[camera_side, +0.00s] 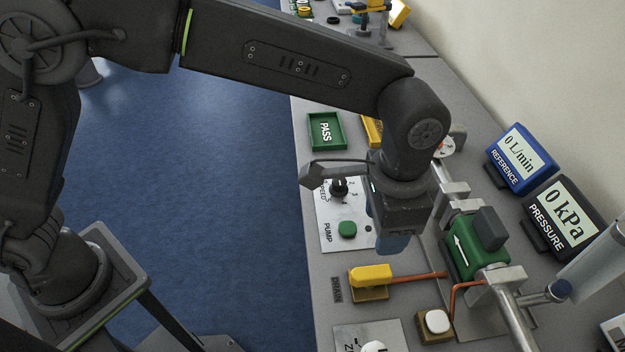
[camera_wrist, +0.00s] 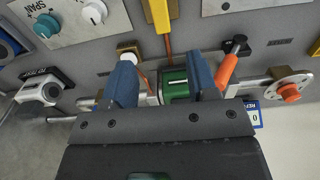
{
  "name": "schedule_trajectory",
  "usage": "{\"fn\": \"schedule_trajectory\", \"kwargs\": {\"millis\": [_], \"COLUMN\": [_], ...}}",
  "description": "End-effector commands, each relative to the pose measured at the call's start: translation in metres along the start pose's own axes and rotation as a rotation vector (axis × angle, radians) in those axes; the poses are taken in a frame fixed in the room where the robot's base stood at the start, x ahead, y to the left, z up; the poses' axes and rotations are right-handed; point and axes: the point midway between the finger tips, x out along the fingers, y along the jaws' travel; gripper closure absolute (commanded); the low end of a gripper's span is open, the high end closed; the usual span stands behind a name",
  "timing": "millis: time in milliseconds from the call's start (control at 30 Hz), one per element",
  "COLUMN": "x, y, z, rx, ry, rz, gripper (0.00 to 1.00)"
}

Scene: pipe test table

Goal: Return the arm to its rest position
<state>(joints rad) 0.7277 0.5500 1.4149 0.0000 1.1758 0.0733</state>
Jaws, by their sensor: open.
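My gripper (camera_side: 392,240) points down over the pipe test table, just left of the green block with a white arrow (camera_side: 466,250) in the side view. In the wrist view my gripper (camera_wrist: 165,75) shows two blue fingers spread apart. The green block (camera_wrist: 174,84) shows between and beyond them. No object is held between the fingers. In the side view the fingers are partly hidden behind the gripper body.
The yellow drain lever (camera_side: 371,275) and pump panel (camera_side: 345,222) lie close to my gripper. The reference display (camera_side: 522,158) and pressure display (camera_side: 563,220) stand at the right. A green PASS tray (camera_side: 326,131) lies farther back. Blue floor is clear left of the table.

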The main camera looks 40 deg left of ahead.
Motion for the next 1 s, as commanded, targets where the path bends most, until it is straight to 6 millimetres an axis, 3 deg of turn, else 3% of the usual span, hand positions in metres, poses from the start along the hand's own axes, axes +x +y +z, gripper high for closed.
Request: {"fn": "schedule_trajectory", "kwargs": {"millis": [133,233,400,533,800,1000], "x": [-0.018,-0.043,-0.083,-0.102,-0.107,-0.091], "y": [-0.019,-0.047,-0.093,-0.117,-0.132,-0.127], "z": [0.013,0.037,0.101,0.155,0.262,0.31], "rx": [-0.045,-0.116,-0.272,-0.39,-0.627,-0.746], "ry": [0.029,0.072,0.165,0.235,0.375,0.443], "rz": [-0.003,-0.009,-0.031,-0.056,-0.13,-0.18], "gripper": [0.47,0.47,0.47,0.47,0.47,0.47]}}
